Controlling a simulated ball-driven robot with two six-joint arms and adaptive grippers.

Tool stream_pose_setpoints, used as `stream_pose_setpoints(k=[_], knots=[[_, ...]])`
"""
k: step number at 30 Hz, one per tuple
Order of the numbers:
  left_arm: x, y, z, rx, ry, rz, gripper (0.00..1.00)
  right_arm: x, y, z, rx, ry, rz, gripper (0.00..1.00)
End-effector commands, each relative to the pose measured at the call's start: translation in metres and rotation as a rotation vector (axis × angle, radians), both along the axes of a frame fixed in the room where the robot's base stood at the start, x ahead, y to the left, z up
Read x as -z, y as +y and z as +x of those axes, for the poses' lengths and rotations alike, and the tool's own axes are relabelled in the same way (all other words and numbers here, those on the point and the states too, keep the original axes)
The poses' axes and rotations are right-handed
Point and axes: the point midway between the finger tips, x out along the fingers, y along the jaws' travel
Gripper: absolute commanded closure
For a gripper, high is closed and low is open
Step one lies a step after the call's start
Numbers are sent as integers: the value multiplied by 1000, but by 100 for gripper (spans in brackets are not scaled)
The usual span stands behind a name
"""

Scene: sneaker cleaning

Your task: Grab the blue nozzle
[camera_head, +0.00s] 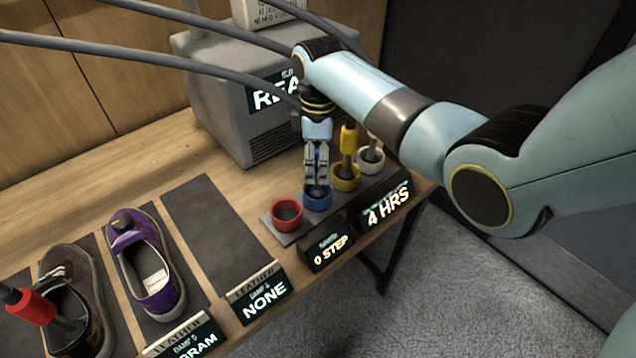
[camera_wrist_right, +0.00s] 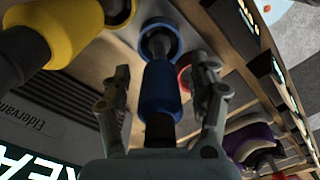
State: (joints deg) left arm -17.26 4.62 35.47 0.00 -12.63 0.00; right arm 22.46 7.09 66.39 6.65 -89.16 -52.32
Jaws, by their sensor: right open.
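The blue nozzle (camera_wrist_right: 160,90) stands upright with its dark tip in the blue cup (camera_wrist_right: 147,30). My right gripper (camera_wrist_right: 162,70) is open, with one finger on each side of the blue nozzle. In the wrist view a gap shows between each finger and the nozzle. In the head view my right gripper (camera_head: 317,180) points down over the blue cup (camera_head: 318,202) and hides most of the nozzle. My left gripper is not in view.
A red cup (camera_head: 287,212) stands left of the blue one, and a yellow nozzle (camera_head: 348,138) in its yellow cup stands close on the right. A white cup (camera_head: 371,158) is beyond. A grey machine (camera_head: 222,95) stands behind. A red nozzle (camera_head: 33,307) is at the brown shoe (camera_head: 95,290).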

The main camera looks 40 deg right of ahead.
Motion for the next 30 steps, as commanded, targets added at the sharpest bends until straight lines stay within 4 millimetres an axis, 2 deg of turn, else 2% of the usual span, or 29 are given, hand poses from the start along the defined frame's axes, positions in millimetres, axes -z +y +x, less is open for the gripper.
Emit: stream_pose_setpoints(k=[8, 11, 22, 23, 30], knots=[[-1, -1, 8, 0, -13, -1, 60, 6, 0, 0, -1, -1, -1, 39], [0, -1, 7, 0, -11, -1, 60, 6, 0, 0, 0, -1, -1, 49], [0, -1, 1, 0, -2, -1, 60, 6, 0, 0, 0, -1, -1, 98], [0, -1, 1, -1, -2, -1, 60, 6, 0, 0, 0, -1, -1, 100], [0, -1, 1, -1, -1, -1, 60, 6, 0, 0, 0, -1, 0, 100]])
